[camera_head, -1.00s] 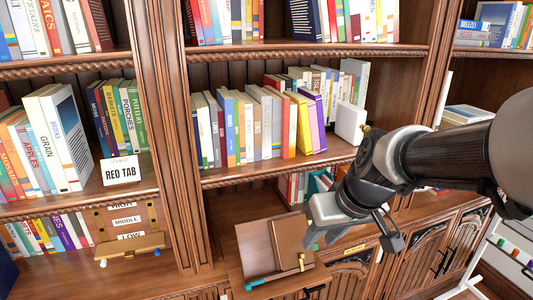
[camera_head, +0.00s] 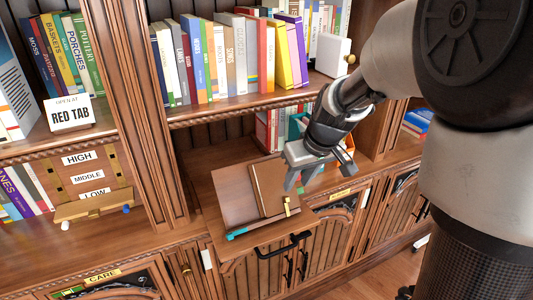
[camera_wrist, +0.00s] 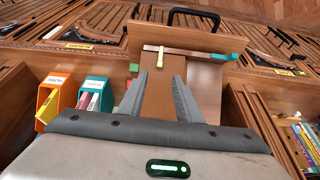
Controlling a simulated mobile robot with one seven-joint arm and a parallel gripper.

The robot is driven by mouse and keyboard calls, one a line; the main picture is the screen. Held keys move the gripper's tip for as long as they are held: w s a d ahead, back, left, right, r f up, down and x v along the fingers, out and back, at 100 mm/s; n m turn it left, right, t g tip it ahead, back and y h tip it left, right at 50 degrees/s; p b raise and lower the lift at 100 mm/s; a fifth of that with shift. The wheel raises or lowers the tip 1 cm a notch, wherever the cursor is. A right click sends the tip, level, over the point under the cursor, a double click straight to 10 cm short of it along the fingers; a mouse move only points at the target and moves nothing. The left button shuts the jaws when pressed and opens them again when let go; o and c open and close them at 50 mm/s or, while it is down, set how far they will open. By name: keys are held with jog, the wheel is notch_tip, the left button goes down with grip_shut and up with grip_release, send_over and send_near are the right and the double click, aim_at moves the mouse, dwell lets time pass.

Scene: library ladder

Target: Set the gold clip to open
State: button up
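The gold clip (camera_head: 287,206) is a small upright piece at the lower right of a tilted wooden reading stand (camera_head: 233,195). In the wrist view the clip (camera_wrist: 160,56) stands at the ledge by the end of a brown book-like panel (camera_wrist: 158,97). My gripper (camera_head: 297,182) hangs just above and behind the clip in the head view. In the wrist view my gripper's (camera_wrist: 159,80) two grey fingers are apart, on either side of the brown panel in the picture, with the clip beyond their tips. Nothing is held. I cannot tell the clip's setting.
A teal-ended bar (camera_head: 250,229) runs along the stand's lower ledge. A black handle (camera_head: 284,246) is below it. Bookshelves rise behind. An orange box (camera_wrist: 51,100) and a teal box (camera_wrist: 93,97) stand beside the stand.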

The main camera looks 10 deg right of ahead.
aim_at(288, 199)
jog(key=x, duration=0.9)
jog(key=shift+f+b, duration=0.1)
jog(key=shift+b, duration=0.3)
grip_shut()
